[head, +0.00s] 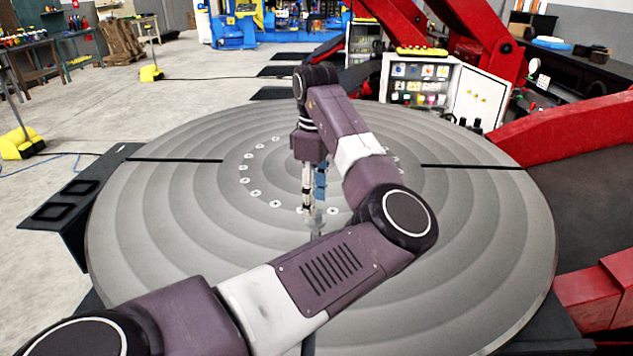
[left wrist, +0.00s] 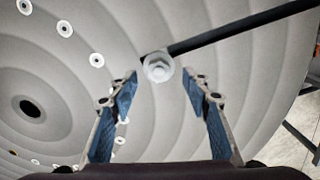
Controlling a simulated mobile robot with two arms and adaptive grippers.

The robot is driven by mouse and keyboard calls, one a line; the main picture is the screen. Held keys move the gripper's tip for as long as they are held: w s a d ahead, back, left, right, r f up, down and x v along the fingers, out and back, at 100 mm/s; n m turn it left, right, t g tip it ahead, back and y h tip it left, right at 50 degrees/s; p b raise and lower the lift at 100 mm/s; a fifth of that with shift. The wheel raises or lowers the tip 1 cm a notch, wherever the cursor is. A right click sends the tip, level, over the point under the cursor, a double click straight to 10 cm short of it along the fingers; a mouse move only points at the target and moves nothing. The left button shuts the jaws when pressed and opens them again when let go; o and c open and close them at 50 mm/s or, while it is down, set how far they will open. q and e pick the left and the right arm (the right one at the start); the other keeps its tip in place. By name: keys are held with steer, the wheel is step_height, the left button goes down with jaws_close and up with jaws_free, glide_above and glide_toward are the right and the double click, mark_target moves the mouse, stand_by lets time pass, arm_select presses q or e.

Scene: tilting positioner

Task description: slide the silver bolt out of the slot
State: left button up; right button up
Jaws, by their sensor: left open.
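The silver bolt (left wrist: 158,68), a hex head on a round washer, sits at the inner end of a dark straight slot (left wrist: 240,28) in the grey round table (head: 190,220). In the left wrist view it shows between and just past the tips of my left gripper (left wrist: 159,80), which is open with blue-padded fingers on either side. I see no finger touching the bolt. In the head view my left gripper (head: 313,198) points down over the table, and my forearm hides much of the slot below it. My right gripper is not in view.
Rings of small pale holes (head: 245,181) surround the table's middle, and a dark centre hole (left wrist: 30,108) shows in the wrist view. Other slots run left (head: 175,160) and right (head: 470,167). A red arm structure (head: 570,135) flanks the right side. The table top is otherwise clear.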

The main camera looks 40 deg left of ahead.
mark_target(315, 222)
arm_select(q)
steer(key=shift+w+a+f, duration=0.15)
steer(key=shift+w, duration=0.1)
steer(key=shift+f, duration=0.3)
step_height(315, 222, down, 7)
steer(key=shift+s+r+p, duration=0.15)
steer(key=shift+r+p, duration=0.05)
steer(key=shift+p, duration=0.3)
jaws_close()
